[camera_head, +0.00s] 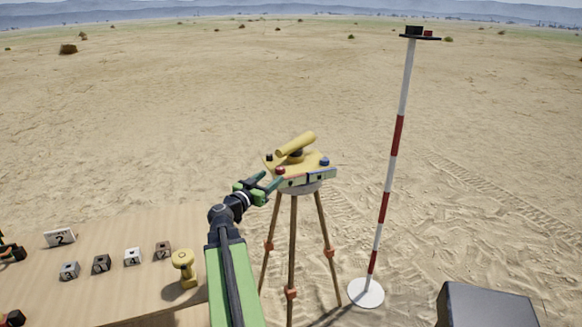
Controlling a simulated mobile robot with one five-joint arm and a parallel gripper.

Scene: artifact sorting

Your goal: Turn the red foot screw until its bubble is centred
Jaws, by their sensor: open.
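The yellow levelling instrument (296,157) stands on a wooden tripod (293,240) right of the table. A blue screw (324,161) is at the right and a black screw (268,157) at the left. A pale strip with small coloured marks (308,178) faces me; the bubble is too small to read. My gripper (270,181) is open just left of the red screw, its fingers pointing at it. I cannot tell whether they touch it.
A wooden table (120,225) at the left holds numbered blocks (101,264), a number card (60,237) and a yellow knob-shaped object (184,265). A red-and-white pole (392,150) stands on a white base right of the tripod. Open sand lies beyond.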

